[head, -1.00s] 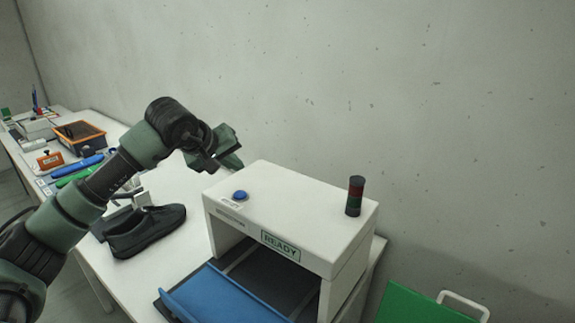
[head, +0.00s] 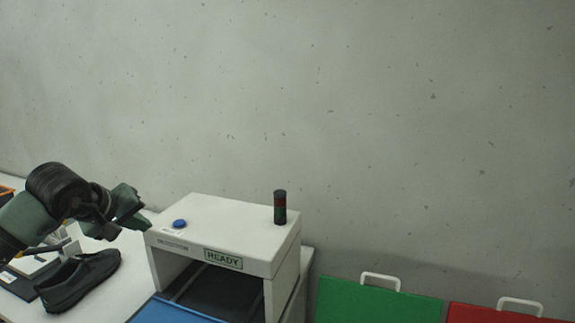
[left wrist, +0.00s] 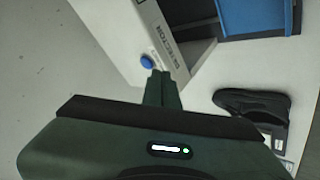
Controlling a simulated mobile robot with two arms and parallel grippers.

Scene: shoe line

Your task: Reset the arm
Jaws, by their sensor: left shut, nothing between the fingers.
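My left arm comes in from the left in the head view. Its gripper (head: 141,221) is shut and empty, in the air just left of the white machine (head: 228,232). In the left wrist view the shut fingers (left wrist: 161,76) point toward the machine's side, near its blue button (left wrist: 147,61). The blue button (head: 179,223) sits on the machine's top left. The machine carries a READY sign and a dark signal tower (head: 280,207). My right gripper is not in view.
A black shoe (head: 80,280) lies on the white table left of the machine. A blue tray (head: 172,312) is at the machine's front opening. A green panel (head: 378,302) and a red panel (head: 500,315) with white handles stand at the right.

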